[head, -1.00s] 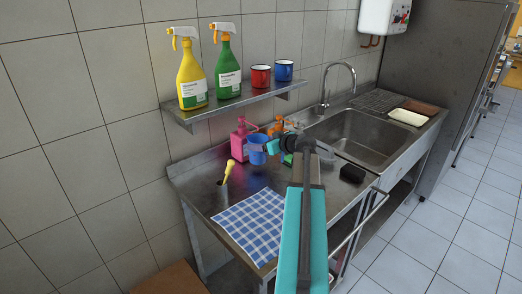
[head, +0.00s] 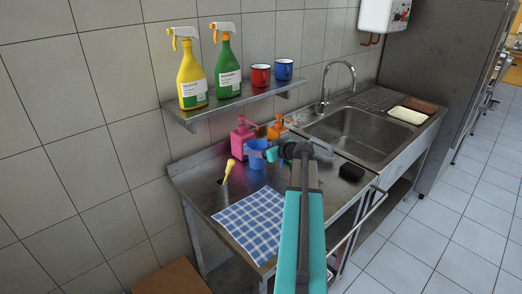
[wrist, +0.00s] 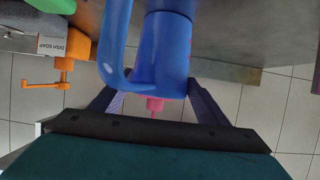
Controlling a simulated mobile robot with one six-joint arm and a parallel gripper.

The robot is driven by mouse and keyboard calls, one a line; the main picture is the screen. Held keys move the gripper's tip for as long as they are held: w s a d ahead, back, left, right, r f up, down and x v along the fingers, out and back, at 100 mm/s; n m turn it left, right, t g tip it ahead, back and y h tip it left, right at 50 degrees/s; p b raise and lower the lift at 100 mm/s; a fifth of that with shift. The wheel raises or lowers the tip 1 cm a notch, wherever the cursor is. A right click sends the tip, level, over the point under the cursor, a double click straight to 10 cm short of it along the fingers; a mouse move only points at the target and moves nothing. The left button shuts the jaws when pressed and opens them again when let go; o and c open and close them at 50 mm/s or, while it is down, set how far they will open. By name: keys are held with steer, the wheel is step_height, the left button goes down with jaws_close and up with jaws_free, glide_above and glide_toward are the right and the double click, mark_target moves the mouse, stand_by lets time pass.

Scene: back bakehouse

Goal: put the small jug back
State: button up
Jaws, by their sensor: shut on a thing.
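The small blue jug (head: 257,161) is in my gripper (head: 268,154), over the back part of the steel counter (head: 205,192). The wrist view shows the jug (wrist: 168,50) between my two fingers (wrist: 153,108), with its handle to the left. I cannot tell whether its base touches the counter. A pink pump bottle (head: 242,143) stands just behind and left of the jug, and an orange pump bottle (head: 278,130) stands behind and right.
A wall shelf (head: 235,105) holds two spray bottles, a red mug (head: 260,77) and a blue mug (head: 283,69). A checked cloth (head: 250,222) lies in front, with a yellow-handled tool (head: 230,168) left. Right are a black sponge (head: 351,172) and the sink (head: 365,135).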

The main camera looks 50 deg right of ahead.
steer(key=o, duration=1.2)
steer(key=shift+o, duration=0.2)
steer(key=shift+r+p, duration=0.2)
steer(key=shift+p, duration=0.15)
steer(key=shift+s+b, duration=0.35)
steer(key=shift+s, duration=0.05)
steer(key=d+b+v, duration=0.1)
steer(key=b+v, duration=0.2)
steer(key=v, duration=0.8)
steer(key=shift+a+r+b, duration=0.15)
steer(key=shift+a+b, duration=0.25)
steer(key=shift+a, duration=0.1)
steer(key=shift+s, duration=0.1)
